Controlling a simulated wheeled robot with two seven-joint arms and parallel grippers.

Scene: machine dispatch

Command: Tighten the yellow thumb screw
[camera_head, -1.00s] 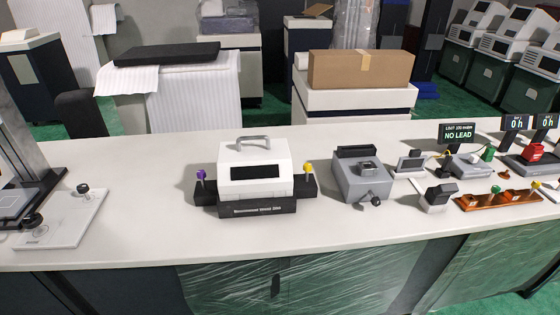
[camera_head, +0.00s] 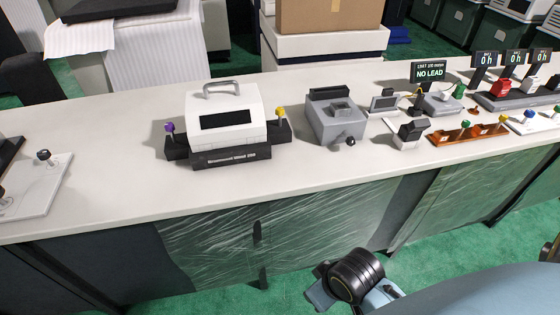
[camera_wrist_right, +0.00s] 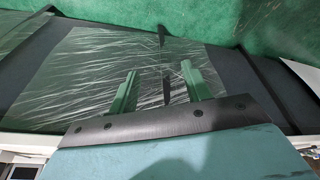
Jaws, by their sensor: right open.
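The yellow thumb screw (camera_head: 280,112) stands upright on the black block at the right side of the white machine (camera_head: 224,112), which has a grey top handle and a dark window. A purple thumb screw (camera_head: 169,129) stands on the machine's left side. My right arm (camera_head: 357,275) is low at the bottom right of the head view, in front of the counter and well away from the screw. In the right wrist view my right gripper (camera_wrist_right: 160,84) has its two green fingers apart with nothing between them, facing the film-covered cabinet front. My left gripper is not in view.
Right of the machine on the counter (camera_head: 300,173) stand a grey device (camera_head: 334,120), a NO LEAD display (camera_head: 430,72) and an orange rack (camera_head: 470,134) with coloured knobs. A white plate (camera_head: 37,188) lies at the left. The counter's front strip is clear.

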